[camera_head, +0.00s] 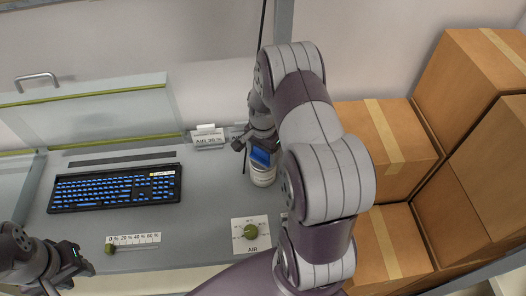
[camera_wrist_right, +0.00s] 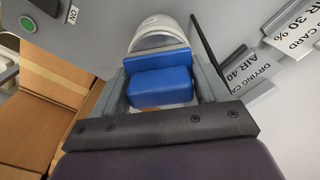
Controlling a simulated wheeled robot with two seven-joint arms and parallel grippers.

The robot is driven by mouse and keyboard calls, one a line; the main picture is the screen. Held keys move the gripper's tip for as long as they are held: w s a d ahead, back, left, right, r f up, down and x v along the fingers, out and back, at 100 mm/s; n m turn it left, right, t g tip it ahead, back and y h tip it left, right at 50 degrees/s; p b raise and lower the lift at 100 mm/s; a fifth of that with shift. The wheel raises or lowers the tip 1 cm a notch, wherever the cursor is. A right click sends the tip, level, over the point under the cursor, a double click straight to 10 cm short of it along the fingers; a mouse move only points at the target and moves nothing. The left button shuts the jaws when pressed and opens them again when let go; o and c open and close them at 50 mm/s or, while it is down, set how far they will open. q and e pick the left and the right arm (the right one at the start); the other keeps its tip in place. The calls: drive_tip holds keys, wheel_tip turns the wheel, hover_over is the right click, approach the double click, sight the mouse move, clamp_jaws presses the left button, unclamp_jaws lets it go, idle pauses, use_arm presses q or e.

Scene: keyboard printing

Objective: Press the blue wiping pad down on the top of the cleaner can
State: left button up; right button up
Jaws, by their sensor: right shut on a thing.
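The blue wiping pad (camera_head: 261,156) is held between the fingers of my right gripper (camera_head: 256,147). The pad also shows large between both fingers in the right wrist view (camera_wrist_right: 160,82). The white cleaner can (camera_head: 263,177) stands upright on the bench just below the pad, which hides much of its top. In the right wrist view the can (camera_wrist_right: 158,32) appears right behind the pad. I cannot tell whether the pad touches the can. My left gripper (camera_head: 82,263) is empty at the lower left, away from the can; its finger opening is unclear.
A black keyboard with blue keys (camera_head: 115,188) lies on the left of the bench. A slider scale (camera_head: 133,240) and an AIR dial (camera_head: 250,232) are at the front. Drying cards (camera_head: 208,138) stand behind the can. Cardboard boxes (camera_head: 390,150) are stacked at the right.

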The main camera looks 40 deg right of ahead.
idle(0.5)
wheel_tip(320, 180, up, 7)
drive_tip(key=p, duration=0.6)
drive_tip(key=shift+r, duration=0.1)
